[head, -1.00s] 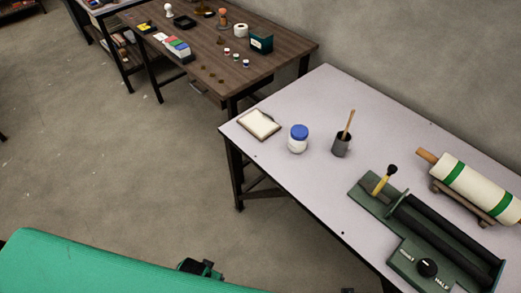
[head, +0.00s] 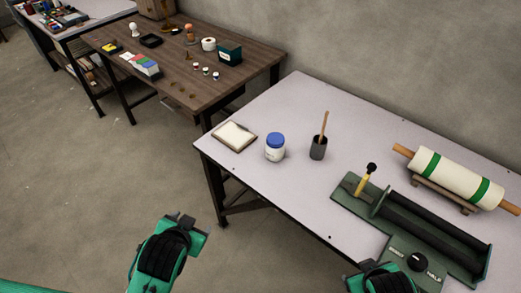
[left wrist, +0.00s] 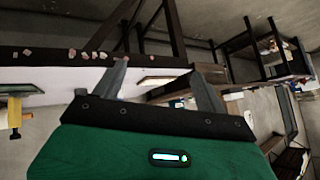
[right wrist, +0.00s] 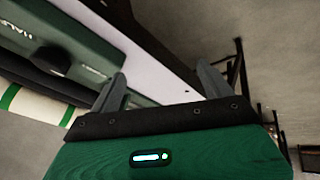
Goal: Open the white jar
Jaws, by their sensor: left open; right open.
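The white jar (head: 275,152) with a blue lid (head: 275,139) stands upright on the light grey table, left of the middle, with its lid on. My left gripper (head: 190,226) is in front of the table, lower left of the jar and well apart from it. In the left wrist view its two fingers (left wrist: 160,82) are spread with nothing between them. My right gripper (head: 375,268) is at the bottom of the head view, by the table's front edge and far from the jar. In the right wrist view its fingers (right wrist: 160,88) are spread and empty.
A framed pad (head: 234,138) lies left of the jar, and a dark cup with a wooden stick (head: 318,148) stands right of it. A green roller machine (head: 420,230) and a striped roll (head: 450,178) fill the table's right side. A brown table (head: 190,75) stands behind.

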